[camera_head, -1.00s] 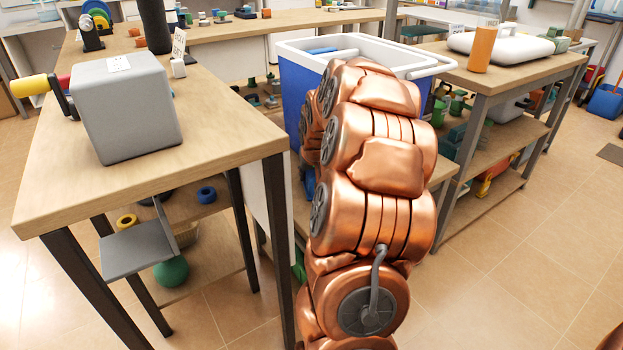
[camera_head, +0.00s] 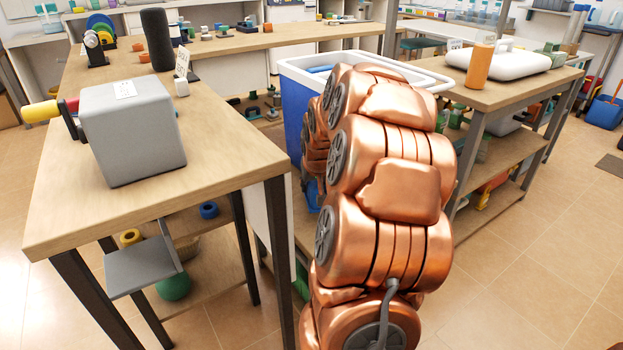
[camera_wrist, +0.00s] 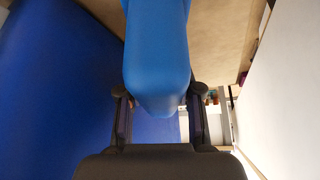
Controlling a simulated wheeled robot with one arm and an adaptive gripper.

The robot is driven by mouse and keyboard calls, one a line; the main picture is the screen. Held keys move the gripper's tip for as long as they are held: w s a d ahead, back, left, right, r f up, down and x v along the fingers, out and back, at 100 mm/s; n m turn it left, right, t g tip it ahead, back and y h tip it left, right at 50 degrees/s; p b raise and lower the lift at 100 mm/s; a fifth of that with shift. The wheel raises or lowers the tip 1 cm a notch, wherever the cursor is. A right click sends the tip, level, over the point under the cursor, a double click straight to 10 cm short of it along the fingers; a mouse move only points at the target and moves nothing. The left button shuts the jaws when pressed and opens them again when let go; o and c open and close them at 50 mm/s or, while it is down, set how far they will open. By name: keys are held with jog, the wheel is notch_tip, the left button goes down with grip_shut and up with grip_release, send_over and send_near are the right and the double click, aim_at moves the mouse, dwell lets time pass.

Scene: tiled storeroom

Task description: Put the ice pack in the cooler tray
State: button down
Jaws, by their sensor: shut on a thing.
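A blue cooler with a white rim (camera_head: 292,62) stands behind my arm in the head view. Something blue (camera_head: 320,69) shows just inside its rim; most of the inside is hidden by my arm, and I cannot make out a tray. In the wrist view my gripper (camera_wrist: 158,110) is shut on a smooth, rounded blue ice pack (camera_wrist: 157,50), with one finger on each side of it. A large blue surface, probably the cooler's wall (camera_wrist: 45,90), lies left of the gripper. My gripper and the pack are hidden in the head view.
A wooden table (camera_head: 70,200) with a grey box (camera_head: 133,135) stands close on the left. A shelf bench (camera_head: 500,92) on the right holds an orange cylinder (camera_head: 477,67) and a white case (camera_head: 515,60). Tiled floor is open at right.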

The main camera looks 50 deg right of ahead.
aim_at(320, 211)
jog(key=s+a+p, duration=0.1)
jog(key=s+a, duration=0.1)
jog(key=s, duration=0.1)
jog(key=s+a+r+p, duration=0.1)
jog(key=s+a, duration=0.2)
jog(key=s+a+p, duration=0.1)
jog(key=s+a, duration=0.2)
jog(key=shift+s+a+r, duration=0.2)
jog(key=shift+s+a, duration=0.05)
jog(key=shift+s, duration=0.1)
